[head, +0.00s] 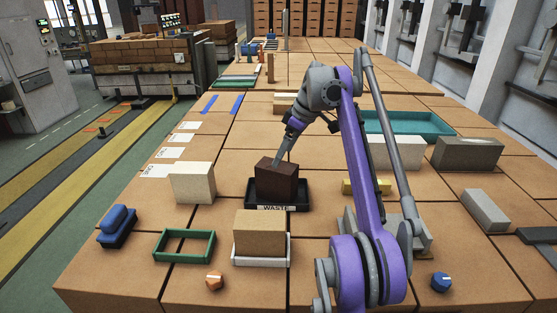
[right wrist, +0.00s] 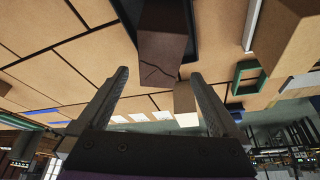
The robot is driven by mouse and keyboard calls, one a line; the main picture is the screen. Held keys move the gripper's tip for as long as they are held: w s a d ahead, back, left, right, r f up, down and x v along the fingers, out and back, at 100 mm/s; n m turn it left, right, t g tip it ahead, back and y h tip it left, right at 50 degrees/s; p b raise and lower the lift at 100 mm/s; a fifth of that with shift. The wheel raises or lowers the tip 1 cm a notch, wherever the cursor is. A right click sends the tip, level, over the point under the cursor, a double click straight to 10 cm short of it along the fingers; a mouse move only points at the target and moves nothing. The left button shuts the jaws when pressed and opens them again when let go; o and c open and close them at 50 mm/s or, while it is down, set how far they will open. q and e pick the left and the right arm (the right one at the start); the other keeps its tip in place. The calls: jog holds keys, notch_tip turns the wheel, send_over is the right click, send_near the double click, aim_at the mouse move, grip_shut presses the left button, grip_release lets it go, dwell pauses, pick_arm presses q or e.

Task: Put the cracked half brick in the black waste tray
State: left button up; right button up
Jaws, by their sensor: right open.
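The cracked half brick (head: 276,182) is dark brown and stands upright in the black waste tray (head: 298,196), above its WASTE label. In the right wrist view, a jagged crack crosses the brick's face (right wrist: 160,55), and a dark wall of the tray (right wrist: 190,35) shows beside it. My right gripper (head: 282,158) is at the brick's top, reaching down from behind. In the right wrist view its two fingers (right wrist: 160,76) are spread wide, with a gap to the brick on both sides. The brick's underside is hidden. My left gripper is not in view.
A tan brick (head: 260,229) in a white tray (head: 261,261) stands just in front. A cream brick (head: 192,184) stands to the left, near a green frame (head: 184,245). A teal tray (head: 430,122) and grey blocks (head: 468,153) lie to the right.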

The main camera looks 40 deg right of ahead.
jog(key=shift+v, duration=1.1)
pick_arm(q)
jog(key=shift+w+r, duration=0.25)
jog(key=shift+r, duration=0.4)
pick_arm(e)
jog(key=shift+s+r, duration=0.1)
jog(key=shift+r, duration=0.05)
